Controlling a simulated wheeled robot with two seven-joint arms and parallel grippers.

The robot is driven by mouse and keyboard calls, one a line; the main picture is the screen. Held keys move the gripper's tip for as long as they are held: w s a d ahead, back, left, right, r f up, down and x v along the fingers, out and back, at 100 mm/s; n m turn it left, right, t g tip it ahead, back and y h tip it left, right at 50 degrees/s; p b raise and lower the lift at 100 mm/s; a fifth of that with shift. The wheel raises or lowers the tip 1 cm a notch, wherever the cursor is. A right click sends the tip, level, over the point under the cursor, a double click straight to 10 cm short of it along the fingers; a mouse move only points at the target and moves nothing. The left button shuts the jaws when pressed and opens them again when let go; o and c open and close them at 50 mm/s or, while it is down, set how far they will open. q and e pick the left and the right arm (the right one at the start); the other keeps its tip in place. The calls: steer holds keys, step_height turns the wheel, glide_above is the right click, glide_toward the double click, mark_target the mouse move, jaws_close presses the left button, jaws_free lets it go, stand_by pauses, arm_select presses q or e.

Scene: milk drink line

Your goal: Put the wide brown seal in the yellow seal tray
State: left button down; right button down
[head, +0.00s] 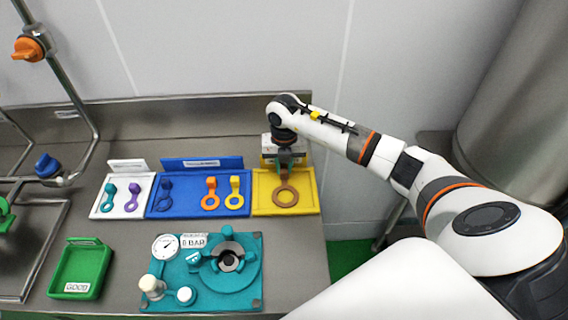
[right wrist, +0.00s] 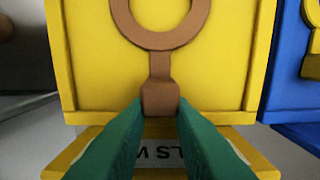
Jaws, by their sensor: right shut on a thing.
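The wide brown seal (head: 286,196) is a flat ring with a short tab and lies over the floor of the yellow seal tray (head: 309,206). In the right wrist view, the brown seal (right wrist: 160,62) has its tab between the green fingertips of my right gripper (right wrist: 160,112). The yellow tray's floor (right wrist: 90,60) shows around and through the ring. I cannot tell whether the seal touches the floor. My right gripper (head: 287,160) is shut on the tab at the tray's back edge. My left gripper is not in view.
Left of the yellow tray, a blue tray (head: 190,207) holds blue, orange and yellow seals. A white tray (head: 97,208) holds teal and purple seals. A teal fixture with a gauge (head: 165,247) and a green bin (head: 82,270) stand in front.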

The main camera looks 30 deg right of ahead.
steer(key=shift+f, duration=0.15)
steer(key=c, duration=1.3)
jaws_free()
steer(key=shift+r, duration=0.5)
step_height(320, 180, up, 11)
steer(key=b, duration=0.2)
steer(key=shift+r+b, duration=0.2)
steer(key=shift+b, duration=0.1)
